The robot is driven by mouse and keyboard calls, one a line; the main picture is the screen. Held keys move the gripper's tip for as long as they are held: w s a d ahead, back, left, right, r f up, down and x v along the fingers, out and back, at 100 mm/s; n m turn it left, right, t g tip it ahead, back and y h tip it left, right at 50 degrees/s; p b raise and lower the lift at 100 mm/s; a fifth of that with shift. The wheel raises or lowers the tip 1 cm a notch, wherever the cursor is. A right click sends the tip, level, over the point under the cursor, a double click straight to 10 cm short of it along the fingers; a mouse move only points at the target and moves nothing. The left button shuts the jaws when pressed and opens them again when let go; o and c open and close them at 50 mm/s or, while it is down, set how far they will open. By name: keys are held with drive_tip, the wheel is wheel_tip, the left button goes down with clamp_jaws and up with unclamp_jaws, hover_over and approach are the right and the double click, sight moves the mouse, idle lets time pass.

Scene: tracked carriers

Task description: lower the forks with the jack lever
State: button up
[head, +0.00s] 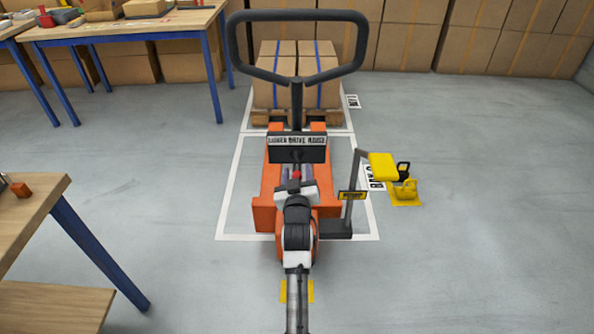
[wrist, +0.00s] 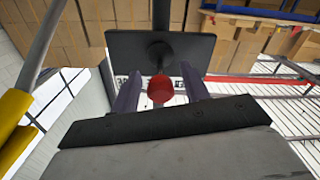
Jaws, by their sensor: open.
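The orange pallet jack (head: 272,185) stands in a white floor frame, with a dark loop handle (head: 366,40) rising above it. A dark plate (head: 312,153) reads LOWER DRIVE RAISE; it also shows in the wrist view (wrist: 190,50). The jack lever's red knob (wrist: 161,92) shows just in front of the plate, and small in the head view (head: 295,175). My gripper (wrist: 161,88) is open, with one finger on each side of the knob. Gaps show on both sides, so no grip is visible. Most of the lever's stem is hidden.
Cartons (head: 273,92) stand on a wooden pallet (head: 262,118) beyond the jack. A grey post with a yellow pad (head: 382,166) stands close on the right. Workbenches (head: 130,27) (head: 30,212) are on the left.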

drive_tip(key=shift+w, duration=0.45)
drive_tip(key=shift+c, duration=0.2)
clamp_jaws()
